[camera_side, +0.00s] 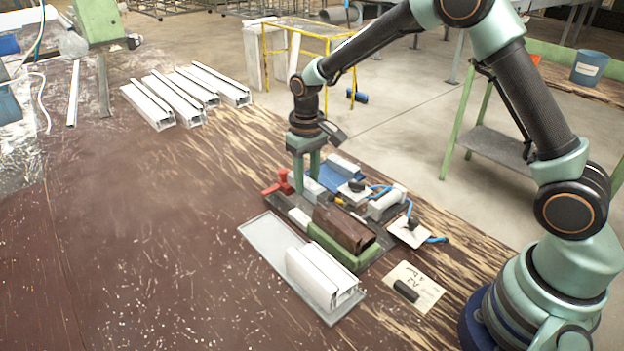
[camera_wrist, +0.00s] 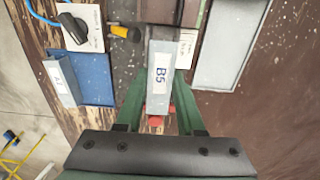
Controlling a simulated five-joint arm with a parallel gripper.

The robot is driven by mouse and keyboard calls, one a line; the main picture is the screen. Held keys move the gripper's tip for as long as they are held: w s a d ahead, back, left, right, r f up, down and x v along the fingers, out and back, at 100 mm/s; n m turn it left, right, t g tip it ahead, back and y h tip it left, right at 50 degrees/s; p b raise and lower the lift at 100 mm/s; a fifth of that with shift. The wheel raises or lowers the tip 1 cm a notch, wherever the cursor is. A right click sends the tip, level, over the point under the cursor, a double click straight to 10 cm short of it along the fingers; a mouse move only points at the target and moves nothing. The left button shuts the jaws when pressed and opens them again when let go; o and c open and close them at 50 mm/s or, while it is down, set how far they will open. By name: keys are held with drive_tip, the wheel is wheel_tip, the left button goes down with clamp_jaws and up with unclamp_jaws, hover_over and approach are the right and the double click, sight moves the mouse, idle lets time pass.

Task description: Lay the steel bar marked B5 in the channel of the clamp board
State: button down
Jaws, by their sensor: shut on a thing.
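The steel bar marked B5 (camera_wrist: 160,62) is between the two green fingers of my gripper (camera_wrist: 160,88), label facing the wrist camera. In the side view my gripper (camera_side: 307,180) is low over the far end of the clamp board (camera_side: 277,201), and the bar (camera_side: 314,190) shows beside the fingers. The bar lines up roughly with the brown block (camera_side: 343,228) on its green base (camera_side: 338,246). Red clamp parts (camera_side: 279,184) are close to the fingers. The channel under the bar is hidden, so I cannot tell whether the bar touches it.
A blue tray (camera_wrist: 97,92) holds another labelled bar (camera_wrist: 62,82). A switch box (camera_wrist: 82,27) and blue hoses are close by. A grey tray (camera_side: 265,238) holds white profiles (camera_side: 322,277). A card (camera_side: 425,288) bears a black piece.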

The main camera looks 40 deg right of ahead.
drive_tip(key=shift+f, duration=2.1)
drive_tip(key=shift+c, duration=2.2)
unclamp_jaws()
wheel_tip(320, 180, up, 11)
drive_tip(key=shift+r, duration=0.7)
drive_tip(key=s+d+r+t, duration=0.3)
drive_tip(key=s+r, duration=0.5)
drive_tip(key=r, duration=0.1)
drive_tip(key=s+d+t, duration=0.1)
drive_tip(key=s+t, duration=0.1)
drive_tip(key=s, duration=0.8)
drive_tip(key=shift+s+d+r+t, duration=0.15)
drive_tip(key=shift+d+r+t, duration=0.15)
drive_tip(key=shift+d+r, duration=0.15)
